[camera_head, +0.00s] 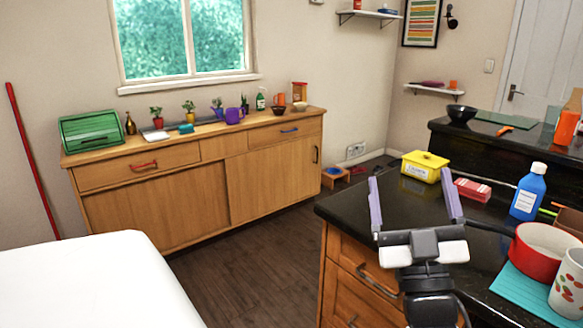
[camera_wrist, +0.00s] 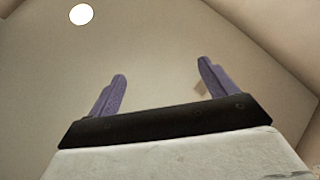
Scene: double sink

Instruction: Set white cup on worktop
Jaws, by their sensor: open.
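A white cup with red and green spots (camera_head: 567,288) stands upright at the lower right edge of the head view, partly cut off by the frame. It is at the right end of a teal mat (camera_head: 520,290) on the black worktop (camera_head: 400,215). My gripper (camera_head: 412,192) is open and empty, with its two purple fingers spread and pointing up. It is left of the cup and well apart from it. In the wrist view my gripper (camera_wrist: 162,85) faces the ceiling and wall, with nothing between its fingers.
Near the cup are a red pot (camera_head: 541,253), a blue bottle (camera_head: 528,192), a red box (camera_head: 472,190) and a yellow box (camera_head: 425,166). The worktop left of the red pot is partly clear. A wooden sideboard (camera_head: 200,180) and a white surface (camera_head: 85,285) are at left.

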